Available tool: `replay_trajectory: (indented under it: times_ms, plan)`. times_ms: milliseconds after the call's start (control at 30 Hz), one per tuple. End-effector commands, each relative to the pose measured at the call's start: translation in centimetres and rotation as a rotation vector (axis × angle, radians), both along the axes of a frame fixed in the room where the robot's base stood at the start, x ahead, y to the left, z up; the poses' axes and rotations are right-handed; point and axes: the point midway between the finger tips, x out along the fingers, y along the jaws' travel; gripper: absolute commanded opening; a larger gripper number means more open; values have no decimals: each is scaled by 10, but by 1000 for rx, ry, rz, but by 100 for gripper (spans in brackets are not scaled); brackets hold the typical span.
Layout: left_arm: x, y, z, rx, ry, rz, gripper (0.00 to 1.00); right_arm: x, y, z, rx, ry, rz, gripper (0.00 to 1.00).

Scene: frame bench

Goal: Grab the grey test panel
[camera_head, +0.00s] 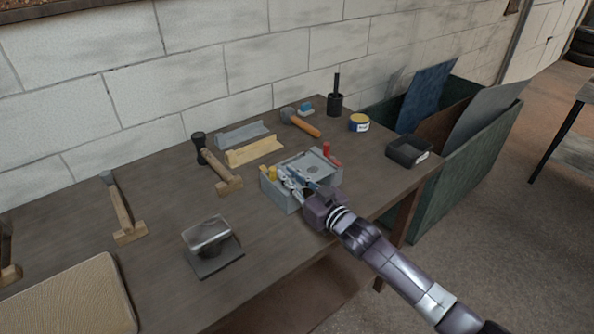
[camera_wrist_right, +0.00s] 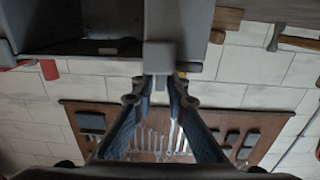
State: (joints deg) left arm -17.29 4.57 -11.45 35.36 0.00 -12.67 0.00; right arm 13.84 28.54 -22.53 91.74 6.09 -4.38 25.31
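A flat grey panel (camera_head: 484,114) leans in the green bin at the right of the bench, beside a blue panel and a brown one; I take it for the grey test panel. My right gripper (camera_head: 291,186) is well to its left, at the near side of a grey tool holder (camera_head: 316,167). In the right wrist view the fingertips (camera_wrist_right: 162,86) are close together on either side of a small grey tab (camera_wrist_right: 160,57) of the holder. Whether they press on it I cannot tell. My left gripper is not in view.
The green bin (camera_head: 456,172) stands on the floor past the bench end. A black tray (camera_head: 407,152) and a yellow tin (camera_head: 359,123) sit near that end. Mallets, angle pieces and a metal block on a dark base (camera_head: 218,262) lie on the bench (camera_head: 165,290).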

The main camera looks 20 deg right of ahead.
Motion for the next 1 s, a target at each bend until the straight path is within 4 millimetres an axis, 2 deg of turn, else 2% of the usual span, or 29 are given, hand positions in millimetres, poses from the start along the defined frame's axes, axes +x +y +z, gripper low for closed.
replay_trajectory:
  times_ms: [100, 233, 400, 833, 1000]
  plan:
    - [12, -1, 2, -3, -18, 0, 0, 3, 2, 0, 0, 0, 1, 13]
    - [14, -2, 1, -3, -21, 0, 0, 2, 1, 0, 0, 0, 1, 13]
    - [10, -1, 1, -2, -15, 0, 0, 2, 1, 0, -1, 0, 0, 0]
    - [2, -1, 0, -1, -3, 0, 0, 2, 1, 2, -1, -3, 1, 0]
    - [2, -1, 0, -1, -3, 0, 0, 3, 1, 11, -1, -6, 1, 0]
